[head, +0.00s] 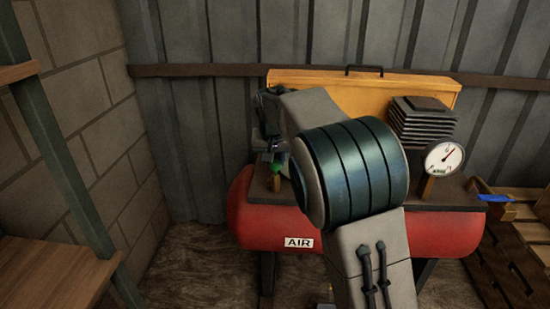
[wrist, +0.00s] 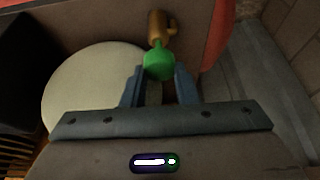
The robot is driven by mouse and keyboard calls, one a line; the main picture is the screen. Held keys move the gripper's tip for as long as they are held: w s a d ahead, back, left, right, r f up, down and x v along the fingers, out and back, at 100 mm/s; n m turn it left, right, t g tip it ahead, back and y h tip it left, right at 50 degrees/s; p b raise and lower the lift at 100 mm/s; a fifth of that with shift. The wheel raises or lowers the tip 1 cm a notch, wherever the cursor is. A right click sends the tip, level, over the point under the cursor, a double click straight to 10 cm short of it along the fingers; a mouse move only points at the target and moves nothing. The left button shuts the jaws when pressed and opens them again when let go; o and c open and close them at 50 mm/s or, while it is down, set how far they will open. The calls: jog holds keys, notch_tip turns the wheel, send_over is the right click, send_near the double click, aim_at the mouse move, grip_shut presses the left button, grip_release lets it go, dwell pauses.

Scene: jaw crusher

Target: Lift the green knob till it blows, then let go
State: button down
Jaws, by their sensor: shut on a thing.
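The green knob (wrist: 159,64) sits on top of a brass valve (wrist: 158,25) in the wrist view. My gripper (wrist: 160,75) has its two blue-grey fingers on either side of the knob and is shut on it. In the head view the knob (head: 277,167) shows as a small green spot below my gripper (head: 275,150), left of my arm's large round joint. The valve stands on the dark top plate of the red air tank (head: 262,220), which bears an AIR label. Whether the knob is raised cannot be told.
A round pressure gauge (head: 444,158) stands at the tank's right end, beside a finned dark block (head: 421,122). A yellow panel (head: 300,80) stands behind. Wooden pallets (head: 515,235) lie at right, a wooden shelf (head: 50,275) at left. My arm hides the tank's middle.

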jog(key=shift+r+p, duration=0.55)
jog(key=shift+r, duration=0.05)
jog(key=shift+f, duration=0.1)
jog(key=c, duration=1.1)
grip_release()
jog(key=p+v, duration=0.3)
jog(key=v, duration=1.1)
jog(key=shift+f, duration=0.1)
